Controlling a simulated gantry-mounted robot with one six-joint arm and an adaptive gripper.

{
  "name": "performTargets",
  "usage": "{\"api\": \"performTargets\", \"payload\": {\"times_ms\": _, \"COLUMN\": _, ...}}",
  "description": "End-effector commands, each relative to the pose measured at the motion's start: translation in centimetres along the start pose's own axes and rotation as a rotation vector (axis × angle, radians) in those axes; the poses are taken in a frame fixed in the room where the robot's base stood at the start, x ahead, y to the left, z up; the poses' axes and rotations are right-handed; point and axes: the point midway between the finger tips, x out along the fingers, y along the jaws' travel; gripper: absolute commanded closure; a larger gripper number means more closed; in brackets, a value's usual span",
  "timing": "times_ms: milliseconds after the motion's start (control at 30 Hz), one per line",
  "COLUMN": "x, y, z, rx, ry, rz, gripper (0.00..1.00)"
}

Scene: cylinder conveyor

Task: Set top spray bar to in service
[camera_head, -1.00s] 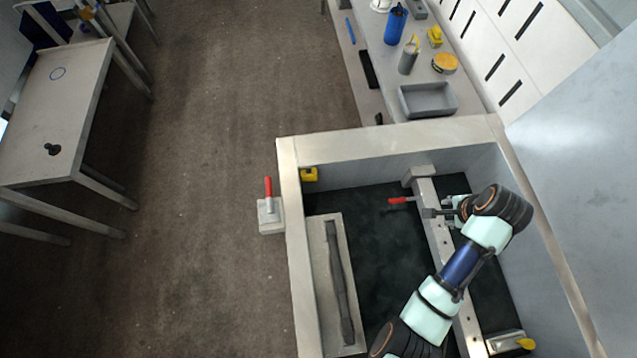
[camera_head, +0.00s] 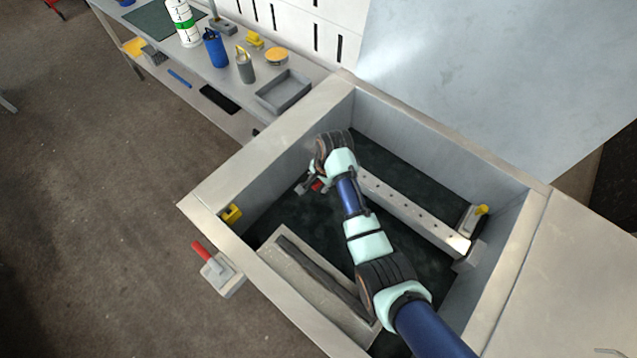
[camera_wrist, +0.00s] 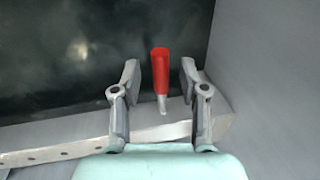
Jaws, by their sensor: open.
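The spray bar is a pale bar with a row of holes (camera_head: 410,208), running across the inside of the open tank. It shows along the bottom of the wrist view (camera_wrist: 60,152). A red lever handle (camera_wrist: 160,72) on a short metal stem stands at the bar's end near the tank wall. My gripper (camera_wrist: 160,75) is open, one finger on each side of the red handle, with gaps showing on both sides.
The tank's pale rim (camera_head: 270,140) and walls surround my arm closely. A second red lever (camera_head: 202,250) sits on a grey box outside. A yellow-handled block (camera_head: 474,216) and a long dark strip (camera_head: 325,275) are inside. A cluttered bench with a grey tray (camera_head: 283,92) stands behind.

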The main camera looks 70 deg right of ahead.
Motion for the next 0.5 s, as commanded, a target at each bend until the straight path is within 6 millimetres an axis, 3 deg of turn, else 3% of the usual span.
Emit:
{"api": "performTargets", "payload": {"times_ms": 233, "x": 0.15, "y": -0.02, "z": 0.01, "rx": -0.001, "ry": 0.000, "rz": 0.000, "gripper": 0.57}}
{"api": "performTargets", "payload": {"times_ms": 500, "x": 0.14, "y": -0.01, "z": 0.01, "rx": -0.001, "ry": 0.000, "rz": 0.000, "gripper": 1.00}}
